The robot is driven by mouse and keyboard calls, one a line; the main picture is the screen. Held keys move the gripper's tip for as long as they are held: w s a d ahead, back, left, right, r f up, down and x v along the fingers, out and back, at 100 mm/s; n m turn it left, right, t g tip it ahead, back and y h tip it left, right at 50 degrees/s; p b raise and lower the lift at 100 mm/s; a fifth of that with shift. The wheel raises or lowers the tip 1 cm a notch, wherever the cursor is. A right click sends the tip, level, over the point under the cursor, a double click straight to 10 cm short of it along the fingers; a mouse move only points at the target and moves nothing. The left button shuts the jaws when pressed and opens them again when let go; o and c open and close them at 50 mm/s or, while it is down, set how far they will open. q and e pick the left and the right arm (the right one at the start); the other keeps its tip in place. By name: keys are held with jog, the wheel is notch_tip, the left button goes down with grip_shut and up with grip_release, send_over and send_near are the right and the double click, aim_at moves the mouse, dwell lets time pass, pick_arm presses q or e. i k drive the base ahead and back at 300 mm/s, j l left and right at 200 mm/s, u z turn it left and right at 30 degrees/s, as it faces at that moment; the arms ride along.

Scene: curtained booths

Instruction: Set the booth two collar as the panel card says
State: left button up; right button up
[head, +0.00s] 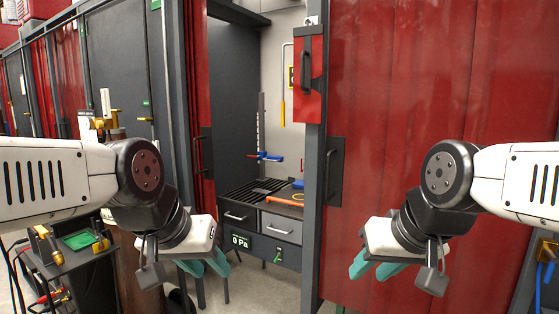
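Through the gap in the red curtains I see a booth with an upright notched rod (261,125). A small blue piece with a red end (265,156), possibly the collar, sits low on that rod. No booth number is legible. My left gripper (208,269) is open and empty, low in front of the booth on the left. My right gripper (372,269) is open and empty, in front of the right curtain. Both are well apart from the rod.
The booth holds a slatted bench (256,190) with drawers and a "0 Pa" display (241,241). A red curtain (420,110) with a dark handle covers the right. A grey post (313,200) edges the opening. A cart (70,262) with tools stands lower left.

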aim_at(264, 156)
jog(key=i+u, duration=0.15)
jog(key=i+j, duration=0.2)
jog(key=i, duration=0.3)
jog(key=i+j, duration=0.15)
jog(key=i, duration=0.3)
jog(key=i+j, duration=0.2)
jog(key=i, duration=0.3)
jog(key=i+j, duration=0.15)
jog(key=i, duration=0.35)
jog(key=i+j, duration=0.2)
jog(key=i, duration=0.3)
jog(key=i+j, duration=0.15)
jog(key=i, duration=0.3)
